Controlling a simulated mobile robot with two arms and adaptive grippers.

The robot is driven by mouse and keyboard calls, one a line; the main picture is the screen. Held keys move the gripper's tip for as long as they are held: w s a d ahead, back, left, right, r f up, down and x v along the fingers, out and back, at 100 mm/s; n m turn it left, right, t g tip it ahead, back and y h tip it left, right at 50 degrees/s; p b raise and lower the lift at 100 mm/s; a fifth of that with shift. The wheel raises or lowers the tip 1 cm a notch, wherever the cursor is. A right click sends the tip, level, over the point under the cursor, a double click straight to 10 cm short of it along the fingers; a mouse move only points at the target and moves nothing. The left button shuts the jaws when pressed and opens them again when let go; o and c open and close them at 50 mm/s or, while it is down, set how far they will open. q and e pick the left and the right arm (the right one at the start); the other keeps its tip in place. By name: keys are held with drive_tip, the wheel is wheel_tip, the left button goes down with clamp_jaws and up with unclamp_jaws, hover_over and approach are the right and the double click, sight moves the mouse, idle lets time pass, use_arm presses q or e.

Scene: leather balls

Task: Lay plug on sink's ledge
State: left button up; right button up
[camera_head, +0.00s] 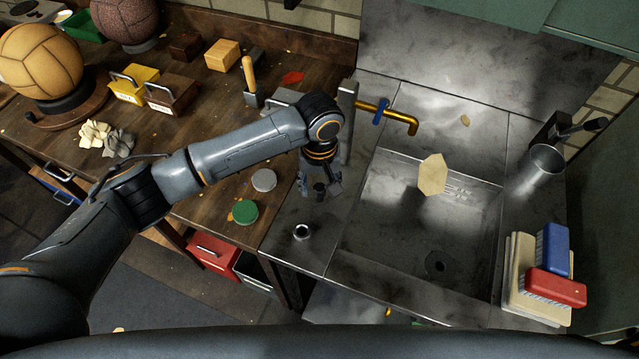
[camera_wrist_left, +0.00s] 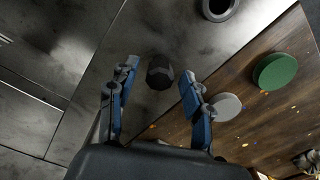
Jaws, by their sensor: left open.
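The steel sink (camera_head: 400,215) has a flat ledge (camera_head: 290,218) along its left side. My left gripper (camera_head: 320,187) hangs over that ledge, open and pointing down. A small dark, faceted piece that looks like the plug (camera_wrist_left: 159,72) stands on the steel ledge. In the left wrist view it shows between my two spread fingertips, with a gap on each side. It also shows under the gripper in the head view (camera_head: 320,193). The drain hole (camera_head: 438,263) in the basin is bare. My right gripper is not in view.
A green disc (camera_head: 245,212) and a grey disc (camera_head: 264,180) lie on the wooden bench at left. The brass tap (camera_head: 390,112) is behind.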

sight(320, 188)
use_arm(q)
wheel_tip(320, 188, up, 12)
drive_tip(key=b, duration=0.2)
drive_tip(key=shift+r, duration=0.15)
idle(0.6)
